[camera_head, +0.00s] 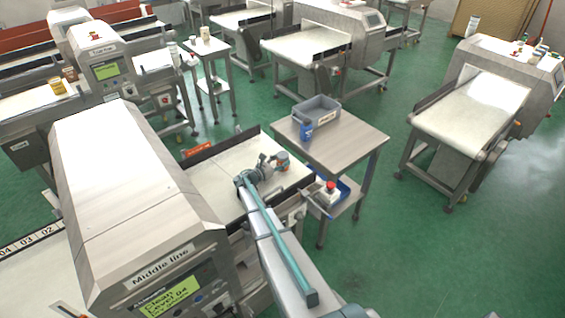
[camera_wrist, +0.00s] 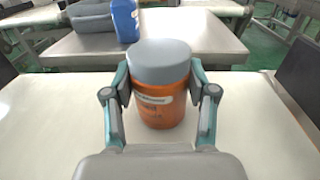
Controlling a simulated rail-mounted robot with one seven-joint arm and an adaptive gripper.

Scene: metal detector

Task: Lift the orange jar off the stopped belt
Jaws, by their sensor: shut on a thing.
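The orange jar (camera_wrist: 160,105) has a grey lid and a pale label, and stands upright in the wrist view. My gripper (camera_wrist: 161,88) has one finger on each side of it, shut on the jar near its upper body. In the head view the jar (camera_head: 282,160) shows small at the end of my gripper (camera_head: 275,165), over the pale belt (camera_head: 222,172) of the middle line. I cannot tell whether its base touches the belt.
A dark side rail (camera_head: 205,147) borders the belt. A red-topped button box (camera_head: 328,191) is right of my arm.

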